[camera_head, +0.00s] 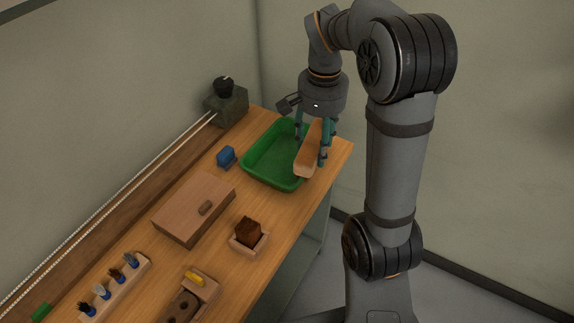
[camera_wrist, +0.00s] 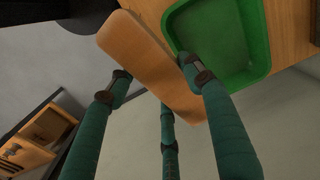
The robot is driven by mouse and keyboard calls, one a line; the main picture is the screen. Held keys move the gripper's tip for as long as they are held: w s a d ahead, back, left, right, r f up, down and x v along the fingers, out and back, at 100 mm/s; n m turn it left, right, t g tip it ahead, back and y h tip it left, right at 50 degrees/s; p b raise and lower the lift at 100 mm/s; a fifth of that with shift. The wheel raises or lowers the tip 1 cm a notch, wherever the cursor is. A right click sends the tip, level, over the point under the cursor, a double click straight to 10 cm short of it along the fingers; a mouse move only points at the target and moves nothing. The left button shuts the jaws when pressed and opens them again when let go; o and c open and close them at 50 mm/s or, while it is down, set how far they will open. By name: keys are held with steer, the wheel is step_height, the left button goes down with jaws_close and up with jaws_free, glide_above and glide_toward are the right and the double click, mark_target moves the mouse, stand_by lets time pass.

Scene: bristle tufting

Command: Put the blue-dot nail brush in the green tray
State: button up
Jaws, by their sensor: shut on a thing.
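My gripper (camera_head: 313,146) has teal fingers and is shut on a long tan wooden brush body (camera_head: 306,158), at the far end of the bench. The brush body also shows between the fingers (camera_wrist: 160,95) in the wrist view (camera_wrist: 140,50). I see no blue dot or bristles on the faces in view. The green tray (camera_head: 259,147) is an open, empty-looking shallow bin. In the head view the held brush overlaps the tray's right side. In the wrist view it lies along the edge of the tray (camera_wrist: 258,68). Its height above the tray is unclear.
The wooden bench (camera_head: 262,268) also holds a blue block (camera_head: 226,156), a flat wooden box (camera_head: 193,207), a small holder with a brown block (camera_head: 249,234) and a rack of small brushes (camera_head: 128,280). A dark device (camera_head: 227,103) stands at the back corner.

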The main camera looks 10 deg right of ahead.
steer(key=shift+w+d+f+m+b, duration=0.25)
steer(key=shift+w+d+f+m, duration=0.25)
steer(key=shift+f, duration=0.1)
steer(key=shift+w+d+f+m+b, duration=0.25)
steer(key=shift+w+d+f+m, duration=0.15)
steer(key=shift+f+m, duration=0.15)
steer(key=shift+w+f, duration=0.2)
steer(key=shift+f, duration=0.05)
steer(key=w+a+f, duration=0.1)
steer(key=w+f, duration=0.1)
steer(key=w, duration=0.1)
steer(key=w+a+f+p, duration=0.1)
steer(key=w+a+f, duration=0.1)
steer(key=w, duration=0.1)
steer(key=w+a+f, duration=0.2)
steer(key=w, duration=0.2)
steer(key=shift+a+f+p, duration=0.1)
steer(key=shift+f+p, duration=0.25)
steer(key=shift+f, duration=2)
steer(key=shift+f, duration=0.1)
steer(key=o, duration=1.3)
